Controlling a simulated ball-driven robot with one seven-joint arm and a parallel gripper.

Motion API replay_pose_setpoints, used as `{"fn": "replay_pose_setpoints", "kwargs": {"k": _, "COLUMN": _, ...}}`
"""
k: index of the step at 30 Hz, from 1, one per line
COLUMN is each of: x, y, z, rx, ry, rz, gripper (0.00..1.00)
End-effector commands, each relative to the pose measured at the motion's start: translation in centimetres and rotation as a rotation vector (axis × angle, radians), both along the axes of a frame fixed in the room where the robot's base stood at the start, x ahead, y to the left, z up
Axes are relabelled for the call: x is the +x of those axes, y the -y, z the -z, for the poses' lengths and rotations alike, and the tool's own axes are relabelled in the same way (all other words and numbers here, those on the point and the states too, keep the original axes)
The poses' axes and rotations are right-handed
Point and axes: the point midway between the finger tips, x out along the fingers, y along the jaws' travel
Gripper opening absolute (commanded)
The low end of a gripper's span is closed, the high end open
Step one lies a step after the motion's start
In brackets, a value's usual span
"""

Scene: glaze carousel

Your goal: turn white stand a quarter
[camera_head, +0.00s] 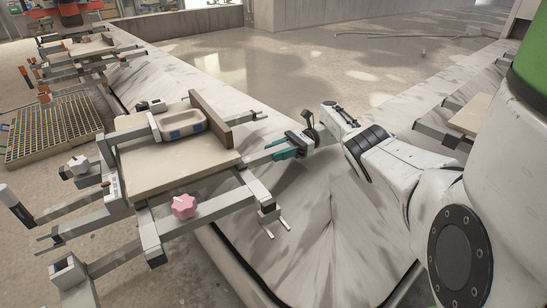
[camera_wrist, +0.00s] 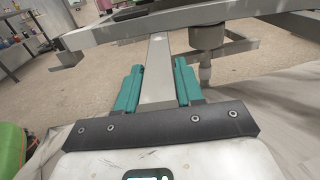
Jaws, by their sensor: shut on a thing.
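The white stand (camera_head: 148,232) is a pale metal frame of crossed bars at the left centre of the head view. It carries a beige board (camera_head: 150,172) with a shallow dish (camera_head: 182,124) with blue squares on it, beside an upright brown panel. A pink knob (camera_head: 184,206) sits on the front side. My gripper (camera_head: 282,150) reaches in from the right, with its teal fingers closed around a bar projecting from the stand's right side. In the wrist view, the bar (camera_wrist: 158,72) runs away between the two fingers (camera_wrist: 158,88). The stand's pivot is hidden.
Similar frames (camera_head: 85,62) stand at the upper left, near a grating (camera_head: 52,130) on the floor. Another board (camera_head: 470,116) on a frame shows at the right. A sloping grey, streaked surface (camera_head: 320,225) lies beneath my arm. Open wet floor (camera_head: 260,60) lies behind.

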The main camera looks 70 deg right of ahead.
Motion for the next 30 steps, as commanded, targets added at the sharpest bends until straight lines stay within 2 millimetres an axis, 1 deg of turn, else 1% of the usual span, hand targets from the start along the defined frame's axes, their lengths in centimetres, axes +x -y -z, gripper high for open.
{"fn": "replay_pose_setpoints", "kwargs": {"k": 3, "x": -0.29, "y": 0.34, "z": 0.07, "rx": -0.004, "ry": -0.003, "rz": 0.001, "gripper": 0.0}}
{"fn": "replay_pose_setpoints", "kwargs": {"k": 17, "x": -0.39, "y": 0.47, "z": -0.08, "rx": -0.003, "ry": -0.001, "rz": 0.002, "gripper": 0.0}}
{"fn": "replay_pose_setpoints", "kwargs": {"k": 18, "x": -0.39, "y": 0.47, "z": -0.09, "rx": -0.003, "ry": -0.001, "rz": 0.002, "gripper": 0.38}}
{"fn": "replay_pose_setpoints", "kwargs": {"k": 24, "x": -0.32, "y": 0.4, "z": -0.07, "rx": -0.002, "ry": -0.001, "rz": 0.0, "gripper": 0.57}}
{"fn": "replay_pose_setpoints", "kwargs": {"k": 30, "x": -0.28, "y": 0.34, "z": -0.05, "rx": -0.002, "ry": -0.001, "rz": -0.002, "gripper": 0.57}}
